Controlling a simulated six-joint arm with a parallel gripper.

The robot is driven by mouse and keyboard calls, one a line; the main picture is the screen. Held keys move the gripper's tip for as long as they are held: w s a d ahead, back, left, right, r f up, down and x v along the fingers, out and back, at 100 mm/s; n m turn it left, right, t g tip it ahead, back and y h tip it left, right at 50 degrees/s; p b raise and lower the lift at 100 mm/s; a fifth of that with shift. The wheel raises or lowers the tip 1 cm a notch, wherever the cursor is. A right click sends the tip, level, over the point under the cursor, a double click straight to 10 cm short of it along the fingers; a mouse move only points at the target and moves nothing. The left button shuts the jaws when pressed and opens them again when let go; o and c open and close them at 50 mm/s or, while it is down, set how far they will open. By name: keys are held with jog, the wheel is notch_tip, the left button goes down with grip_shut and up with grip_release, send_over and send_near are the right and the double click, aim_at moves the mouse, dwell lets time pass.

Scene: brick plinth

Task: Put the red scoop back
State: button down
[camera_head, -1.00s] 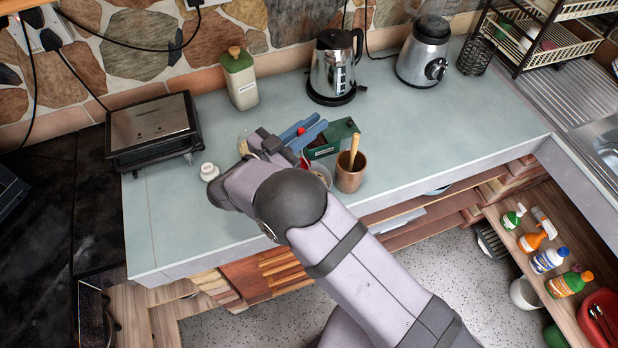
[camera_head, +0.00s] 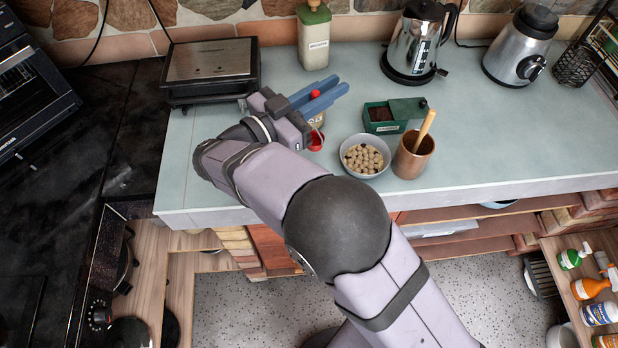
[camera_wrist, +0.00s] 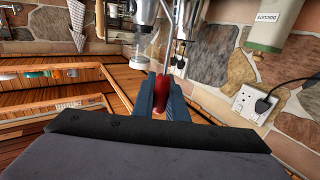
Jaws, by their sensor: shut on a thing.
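My gripper (camera_head: 318,98) has blue fingers and is above the counter, left of the green box and behind the bowl. In the wrist view the fingers (camera_wrist: 161,88) are shut on the red handle of the scoop (camera_wrist: 160,92). A thin metal shaft runs from the handle away from my gripper. In the head view, the red end of the scoop (camera_head: 315,93) shows between the fingers. A red rounded piece (camera_head: 316,140) shows below them, beside my wrist; I cannot tell whether it belongs to the scoop. A glass jar behind the fingers is mostly hidden.
A bowl of beans or nuts (camera_head: 365,168) and a copper cup with a wooden stick (camera_head: 412,160) stand near the front edge. The green box (camera_head: 383,127) is behind them. The grill (camera_head: 212,65), canister (camera_head: 314,38), kettle (camera_head: 410,45) and blender (camera_head: 520,48) stand behind.

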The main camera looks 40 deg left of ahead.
aim_at(315, 121)
jog(key=shift+y, duration=0.3)
jog(key=shift+s+a+f+p, duration=0.1)
jog(key=shift+s+f+p, duration=0.25)
jog(key=shift+f, duration=1.25)
jog(key=shift+s+a+f+p, duration=0.15)
jog(key=shift+f+p, duration=0.35)
jog(key=shift+f, duration=1.1)
jog(key=shift+s+a+f+p, duration=0.1)
jog(key=shift+s+f+p, duration=0.25)
jog(key=shift+f, duration=1.25)
jog(key=shift+w+f, duration=0.1)
jog(key=shift+f, duration=0.05)
jog(key=c, duration=1.8)
grip_release()
jog(key=shift+o, duration=0.2)
